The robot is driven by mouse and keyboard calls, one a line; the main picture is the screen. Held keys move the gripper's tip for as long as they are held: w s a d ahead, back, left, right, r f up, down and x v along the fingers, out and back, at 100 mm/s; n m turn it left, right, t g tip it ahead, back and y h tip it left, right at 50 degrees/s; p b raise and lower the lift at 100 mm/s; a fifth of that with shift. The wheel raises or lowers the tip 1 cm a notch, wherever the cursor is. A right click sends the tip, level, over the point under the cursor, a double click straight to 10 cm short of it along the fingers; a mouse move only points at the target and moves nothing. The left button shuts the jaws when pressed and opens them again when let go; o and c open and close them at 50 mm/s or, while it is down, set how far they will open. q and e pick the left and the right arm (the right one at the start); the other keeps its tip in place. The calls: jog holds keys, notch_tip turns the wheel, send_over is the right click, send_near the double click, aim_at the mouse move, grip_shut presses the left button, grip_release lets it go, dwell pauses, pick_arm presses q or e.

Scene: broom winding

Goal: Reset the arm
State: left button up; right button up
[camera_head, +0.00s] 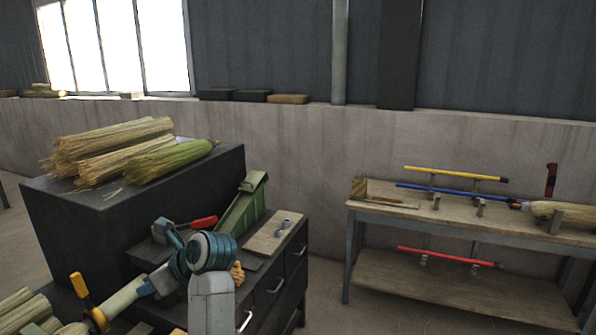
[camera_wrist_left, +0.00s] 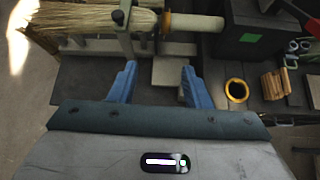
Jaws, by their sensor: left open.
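My left arm comes in from the bottom of the head view, with teal joint rings and its gripper (camera_head: 165,281) pointing left over the low dark bench. In the left wrist view the two blue fingers of the left gripper (camera_wrist_left: 156,86) are spread apart, with nothing between them. Beyond the fingertips a straw broom head (camera_wrist_left: 85,20) with a pale handle (camera_wrist_left: 196,22) lies across a metal fixture (camera_wrist_left: 124,30). The fingers are apart from it. My right gripper is in neither view.
Straw bundles (camera_head: 115,148) lie on a dark cabinet top (camera_head: 95,203). A green tool (camera_head: 243,206) and a red-handled tool (camera_head: 200,222) lie on the bench near the gripper. A wooden rack table (camera_head: 450,220) with coloured sticks stands at right, across open floor.

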pick_arm(q)
jog(key=w+a+f+m+t+y+b, duration=0.25)
jog(key=f+m+t, duration=0.25)
jog(key=f+m, duration=0.65)
jog(key=w+a+f+m+t+y+b, duration=0.1)
jog(key=w+f+m+t+y+b, duration=0.2)
jog(key=f+m, duration=0.85)
jog(key=s+d+f+m+t+h, duration=0.1)
jog(key=s+d+f+m+h, duration=0.25)
jog(key=f, duration=0.75)
jog(key=s+f+m+t+h+b, duration=0.1)
jog(key=s+f+m+h, duration=0.25)
jog(key=f+m, duration=0.45)
jog(key=s+d+f+m+t+h, duration=0.25)
jog(key=f+h, duration=0.25)
jog(key=f, duration=0.8)
jog(key=s+f+m+g+h+b, duration=0.25)
jog(key=s+f+m+g, duration=0.55)
jog(key=s+f, duration=1.5)
jog(key=s+a+f+m+g, duration=0.2)
jog(key=s+f+g, duration=0.1)
jog(key=s, duration=0.9)
jog(key=s+a+f+m+g, duration=0.2)
jog(key=s+a+f+g, duration=0.1)
jog(key=s, duration=1)
notch_tip(320, 180, down, 2)
jog(key=shift+a+f+m+g+b, duration=0.2)
jog(key=shift+m+g+b, duration=0.1)
jog(key=shift+g, duration=0.15)
